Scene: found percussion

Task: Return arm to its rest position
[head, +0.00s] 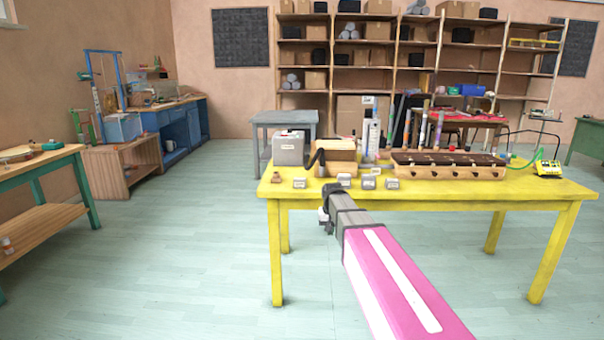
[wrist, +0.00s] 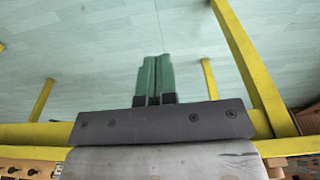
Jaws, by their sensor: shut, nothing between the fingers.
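My arm (head: 395,280), pink and white with a grey wrist, reaches forward from the lower right of the head view. Its grey wrist end shows in front of the yellow table's near edge, left of the table's middle. My gripper (wrist: 155,62) shows in the wrist view with its two green fingers side by side. They are shut and hold nothing. Pale floor lies beyond the fingertips. In the head view the fingers cannot be made out.
The yellow table (head: 430,196) carries a grey box (head: 289,148), a long brown-topped case (head: 448,165), several small labelled blocks and upright tubes. A wooden bench (head: 40,160) stands at the left. The pale floor (head: 170,250) between them is clear.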

